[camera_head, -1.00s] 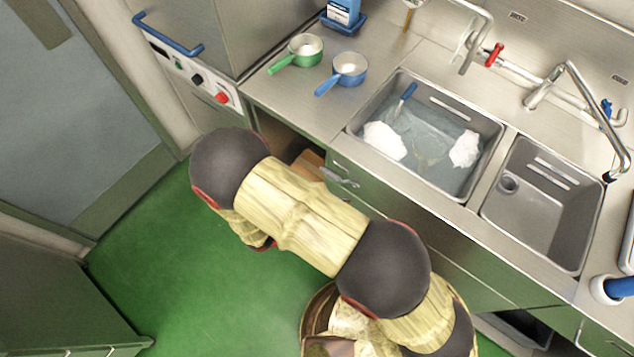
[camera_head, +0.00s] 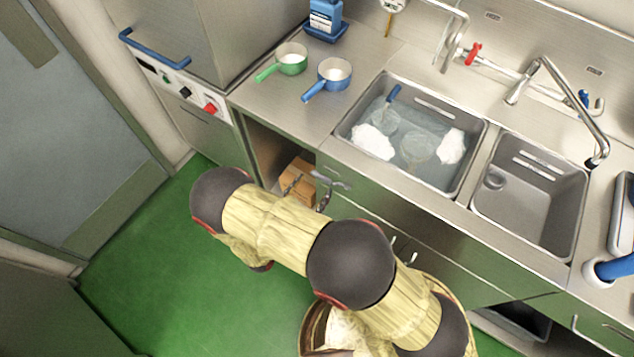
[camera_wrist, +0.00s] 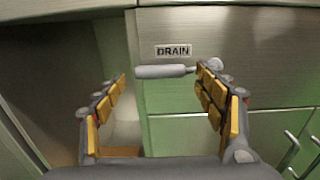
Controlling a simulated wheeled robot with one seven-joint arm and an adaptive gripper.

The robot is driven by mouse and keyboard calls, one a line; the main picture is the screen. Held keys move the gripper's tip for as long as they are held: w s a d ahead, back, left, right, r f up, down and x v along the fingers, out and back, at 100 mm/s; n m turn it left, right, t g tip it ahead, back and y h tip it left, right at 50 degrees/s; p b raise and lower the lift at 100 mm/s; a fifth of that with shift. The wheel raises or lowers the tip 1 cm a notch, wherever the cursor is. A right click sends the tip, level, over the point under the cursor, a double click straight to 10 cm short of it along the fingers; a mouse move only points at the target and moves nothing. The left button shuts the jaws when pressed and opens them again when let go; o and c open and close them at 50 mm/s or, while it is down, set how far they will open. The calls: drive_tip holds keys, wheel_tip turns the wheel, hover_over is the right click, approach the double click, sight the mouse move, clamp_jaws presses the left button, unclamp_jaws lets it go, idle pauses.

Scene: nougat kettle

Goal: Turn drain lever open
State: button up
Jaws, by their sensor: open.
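The drain lever (camera_wrist: 160,71) is a grey bar lying roughly horizontal under a DRAIN label (camera_wrist: 173,51) in the wrist view. Its right end meets a rounded pivot close to my right finger. My gripper (camera_wrist: 162,78) is open, with yellow-padded fingers on either side of the lever's bar in the picture. I cannot tell whether a finger touches it. In the head view, my gripper (camera_head: 307,188) shows partly beyond my arm, by the cabinet front below the sink (camera_head: 462,185). The sink holds water and white lumps.
An open cabinet bay (camera_head: 262,150) with a brown box (camera_head: 300,178) lies left of the lever. An empty basin (camera_head: 545,215) is right of the filled sink. Green and blue pans (camera_head: 335,72) stand on the counter. Green floor (camera_head: 160,270) is clear at left.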

drive_tip(key=shift+x, duration=1.35)
drive_tip(key=shift+c, duration=0.6)
drive_tip(key=c, duration=1.5)
drive_tip(key=shift+c, duration=0.3)
